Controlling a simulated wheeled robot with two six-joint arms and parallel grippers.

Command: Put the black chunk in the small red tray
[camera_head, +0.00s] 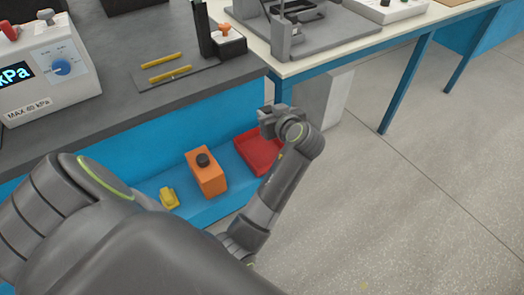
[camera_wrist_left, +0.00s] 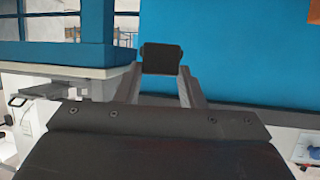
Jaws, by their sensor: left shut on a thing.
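The black chunk (camera_wrist_left: 161,58) shows as a dark block at the fingertips of my left gripper (camera_wrist_left: 162,72) in the left wrist view. The fingers are shut on it from both sides. In the head view my left gripper (camera_head: 270,116) is above the far side of the small red tray (camera_head: 246,158). I cannot make out the chunk clearly there. The tray lies on the blue lower surface, partly hidden by my left forearm. My right gripper is not in view.
An orange box with a black cap (camera_head: 208,178) and a yellow object (camera_head: 169,198) stand left of the tray. The grey bench top (camera_head: 110,95) above carries a pressure device (camera_head: 48,75) and yellow sticks (camera_head: 165,67). Open floor lies to the right.

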